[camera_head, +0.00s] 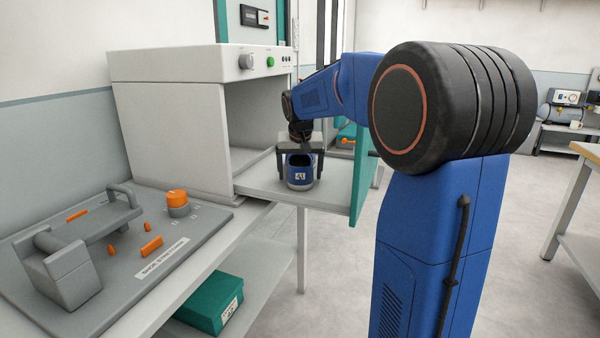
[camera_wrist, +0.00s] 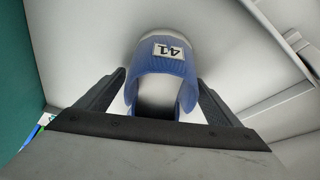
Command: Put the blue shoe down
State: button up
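The blue shoe (camera_head: 301,175) with a white label marked 41 is upright on or just above the pale shelf (camera_head: 262,184) in front of the grey cabinet; I cannot tell whether its sole touches. My gripper (camera_head: 300,163) reaches down from above, with one finger on each side of the shoe. In the wrist view the shoe (camera_wrist: 162,68) sits between the two dark fingertips of my gripper (camera_wrist: 161,78). The fingers look close against its sides.
A teal door panel (camera_head: 361,180) stands just right of the shelf. The cabinet (camera_head: 170,120) walls and roof enclose the space at left. A grey tool board (camera_head: 200,225) with orange parts lies nearer. A teal box (camera_head: 208,305) sits below. The shelf around the shoe is clear.

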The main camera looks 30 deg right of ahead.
jog(key=v, duration=1.2)
jog(key=s+a+f+n, duration=0.2)
jog(key=s+a+f, duration=0.3)
jog(key=s, duration=0.6)
jog(key=s+a+f+n+y, duration=0.1)
jog(key=s+a+f+n, duration=0.1)
jog(key=s+a+f, duration=0.3)
jog(key=s+a+f+n+y, duration=0.1)
jog(key=s+a+f, duration=0.4)
jog(key=s+f, duration=0.6)
jog(key=s, duration=0.7)
jog(key=shift+f+n+t, duration=0.25)
jog(key=shift+n+t, duration=0.15)
